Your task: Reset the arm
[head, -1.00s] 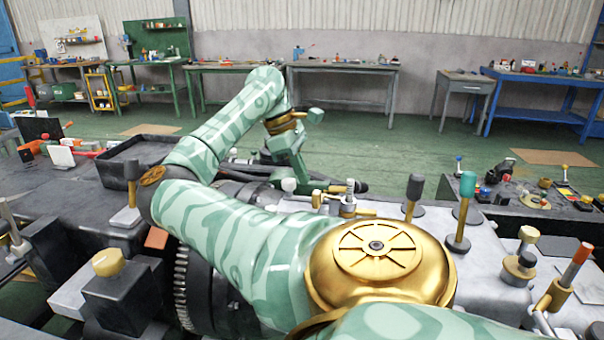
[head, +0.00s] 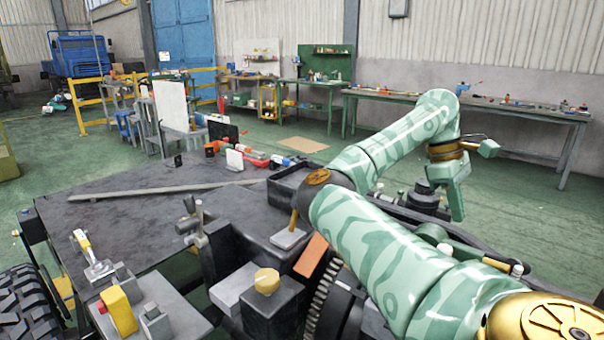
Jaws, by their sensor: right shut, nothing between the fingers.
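My right arm (head: 385,245), pale green with a darker green pattern and gold joints, reaches in from the lower right and bends at an elbow. Its gripper (head: 457,214) hangs from the far end of the arm, pointing down. The gripper is shut and empty. It is above the machinery of the chassis frame, apart from any object that I can make out. My left arm and left gripper are not in view.
A dark chassis deck (head: 150,215) holds a long grey bar (head: 165,190). A yellow-topped block (head: 266,282) stands at the front. Workbenches (head: 480,105) line the back wall; green floor between is mostly open.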

